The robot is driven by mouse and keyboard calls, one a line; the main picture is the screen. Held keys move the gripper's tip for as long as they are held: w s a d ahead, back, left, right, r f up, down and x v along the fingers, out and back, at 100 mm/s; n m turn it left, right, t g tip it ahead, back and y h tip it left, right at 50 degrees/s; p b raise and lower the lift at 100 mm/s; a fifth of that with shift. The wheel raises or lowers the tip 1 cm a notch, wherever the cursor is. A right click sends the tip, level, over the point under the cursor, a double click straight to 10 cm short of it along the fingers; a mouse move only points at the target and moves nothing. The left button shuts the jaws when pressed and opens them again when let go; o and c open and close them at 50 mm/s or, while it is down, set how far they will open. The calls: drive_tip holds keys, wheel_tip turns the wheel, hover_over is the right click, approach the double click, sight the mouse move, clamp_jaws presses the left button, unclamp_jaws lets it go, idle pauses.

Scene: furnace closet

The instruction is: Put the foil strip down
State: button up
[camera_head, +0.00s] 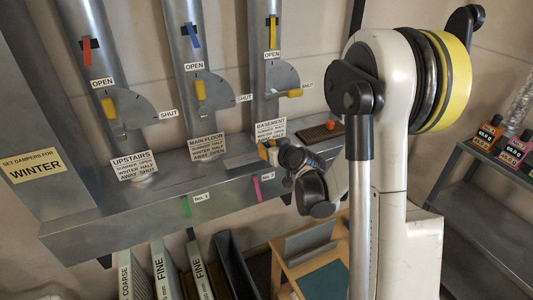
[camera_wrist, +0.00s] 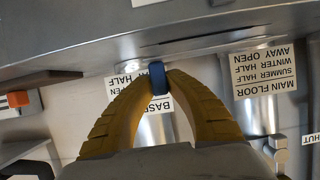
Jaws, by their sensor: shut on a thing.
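My gripper (camera_wrist: 157,78) has its yellow fingers shut at the tips around a small dark-blue piece (camera_wrist: 157,72). This piece is all I can see of what is held; I cannot clearly make out a foil strip. In the head view my gripper (camera_head: 268,152) is small and partly hidden by the wrist. It is just in front of the grey duct (camera_head: 180,185), close below the BASEMENT sign (camera_head: 271,130). That sign shows upside down behind the fingers in the wrist view. I cannot tell whether the held piece touches the duct.
Several dampers with yellow handles line the wall, one a yellow handle (camera_head: 200,90). A green strip (camera_head: 187,207) and a pink strip (camera_head: 257,189) hang on the duct front. A brown board (camera_head: 318,133) with an orange knob lies right of my gripper. A wooden desk (camera_head: 300,262) stands below.

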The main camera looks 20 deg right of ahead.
drive_tip(key=shift+f, duration=0.95)
clamp_jaws()
drive_tip(key=shift+r, duration=0.1)
drive_tip(key=shift+b, duration=0.3)
drive_tip(key=shift+f+b, duration=0.55)
drive_tip(key=shift+f, duration=0.1)
drive_tip(key=o, duration=0.8)
unclamp_jaws()
drive_tip(key=shift+r, duration=0.15)
